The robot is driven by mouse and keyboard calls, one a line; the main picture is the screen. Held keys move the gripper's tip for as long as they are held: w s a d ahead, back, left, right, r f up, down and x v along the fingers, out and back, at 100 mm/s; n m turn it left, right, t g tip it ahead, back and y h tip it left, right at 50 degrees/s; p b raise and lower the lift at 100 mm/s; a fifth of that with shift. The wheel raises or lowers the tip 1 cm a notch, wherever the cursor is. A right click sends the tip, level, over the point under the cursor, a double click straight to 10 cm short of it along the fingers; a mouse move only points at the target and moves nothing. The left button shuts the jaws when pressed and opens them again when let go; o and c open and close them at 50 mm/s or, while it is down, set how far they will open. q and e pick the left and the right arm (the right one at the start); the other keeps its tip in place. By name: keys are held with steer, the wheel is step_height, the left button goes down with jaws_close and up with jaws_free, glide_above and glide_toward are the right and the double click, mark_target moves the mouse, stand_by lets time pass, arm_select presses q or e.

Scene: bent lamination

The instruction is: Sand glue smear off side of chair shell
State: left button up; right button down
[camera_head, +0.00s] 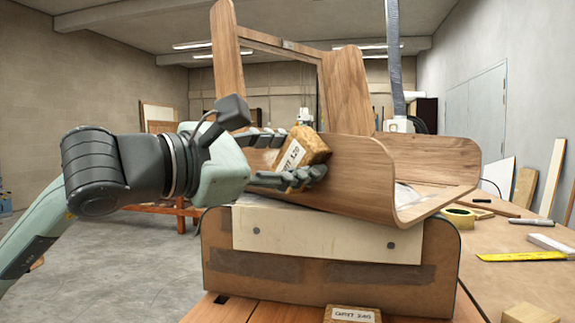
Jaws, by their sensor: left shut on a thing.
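The bent wood chair shell (360,178) lies on a brown padded stand (325,273) with a pale board (320,232) on its front. Its curved side faces me and its tall parts rise behind. My left gripper (298,158) comes in from the left and is shut on a tan sanding block (316,147) with a white label that seems to end in 120. The block is tilted and is at the left part of the shell's near side; I cannot tell whether it touches the wood. I cannot make out a glue smear. My right gripper is not in view.
A second labelled block (352,314) lies at the front edge of the bench. A grey hose (394,60) hangs behind the shell.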

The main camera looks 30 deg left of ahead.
mark_target(277, 156)
arm_select(q)
steer(key=shift+w+a+f+b, duration=0.2)
steer(key=shift+w+a+b, duration=0.1)
steer(key=shift+a+b, duration=0.55)
steer(key=shift+w+a+r+b, duration=0.1)
steer(key=shift+w+a+b, duration=0.1)
steer(key=shift+a+b, duration=0.2)
steer(key=shift+w+a+r+b, duration=0.1)
steer(key=shift+w+a+b, duration=0.15)
steer(key=shift+a, duration=0.2)
steer(key=shift+w+a+f+b, duration=0.15)
steer(key=shift+w+a+b, duration=0.05)
steer(key=shift+a+b, duration=0.55)
steer(key=a+b, duration=0.1)
steer(key=w+a, duration=0.1)
steer(key=a, duration=0.1)
steer(key=shift+w+a+b, duration=0.15)
steer(key=shift+a+b, duration=0.05)
steer(key=shift+b, duration=0.2)
steer(key=shift+w+a+b, duration=0.3)
steer(key=shift+a, duration=0.6)
